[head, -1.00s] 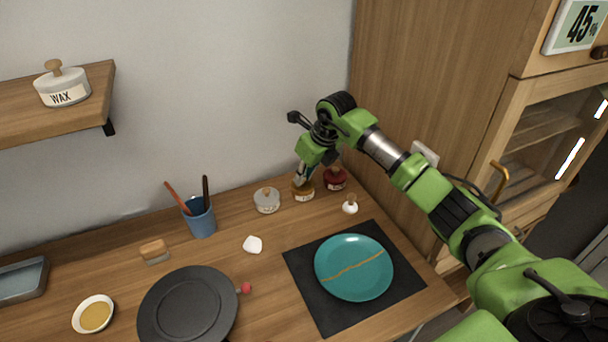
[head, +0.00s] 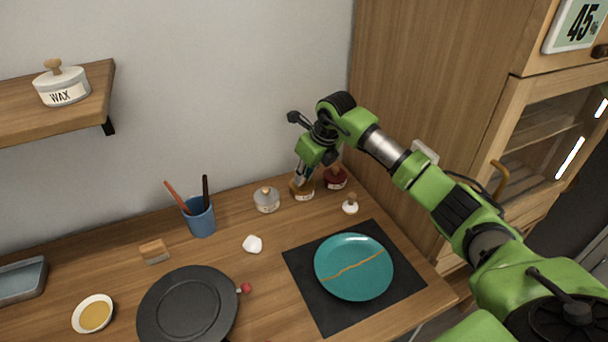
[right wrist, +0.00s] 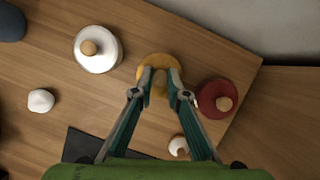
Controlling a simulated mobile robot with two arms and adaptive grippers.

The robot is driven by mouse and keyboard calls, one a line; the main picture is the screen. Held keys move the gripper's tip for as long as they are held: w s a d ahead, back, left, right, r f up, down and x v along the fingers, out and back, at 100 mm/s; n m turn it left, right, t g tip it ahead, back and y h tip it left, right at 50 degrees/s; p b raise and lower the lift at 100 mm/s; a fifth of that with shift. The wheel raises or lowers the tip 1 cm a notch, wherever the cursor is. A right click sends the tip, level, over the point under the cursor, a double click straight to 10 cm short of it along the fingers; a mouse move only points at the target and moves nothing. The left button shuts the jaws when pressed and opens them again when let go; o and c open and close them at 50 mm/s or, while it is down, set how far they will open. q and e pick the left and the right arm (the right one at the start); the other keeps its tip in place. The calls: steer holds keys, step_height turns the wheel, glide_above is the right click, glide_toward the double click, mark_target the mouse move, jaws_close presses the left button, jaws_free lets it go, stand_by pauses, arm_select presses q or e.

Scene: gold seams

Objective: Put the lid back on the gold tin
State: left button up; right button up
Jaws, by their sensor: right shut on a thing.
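The gold tin (head: 304,196) stands at the back of the counter, with a pale label on its front. My right gripper (head: 301,181) is directly over it, pointing down. In the right wrist view my right gripper (right wrist: 160,78) is shut on the gold lid (right wrist: 152,60), whose round edge shows around the fingertips. The lid's knob is hidden between the fingers. The lid is at the top of the tin; I cannot tell whether it sits fully on the rim. My left gripper is out of view.
A red tin (head: 336,180) stands close on the right and a pale tin (head: 266,201) on the left. A small white knobbed piece (head: 350,205) is in front. A teal plate (head: 353,268) lies on a dark mat (head: 327,315). The cabinet side rises at right.

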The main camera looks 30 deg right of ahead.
steer(key=shift+f, duration=0.1)
stand_by(0.8)
steer(key=o, duration=0.9)
steer(key=o, duration=0.5)
steer(key=shift+r+p, duration=2.2)
steer(key=shift+r, duration=1.35)
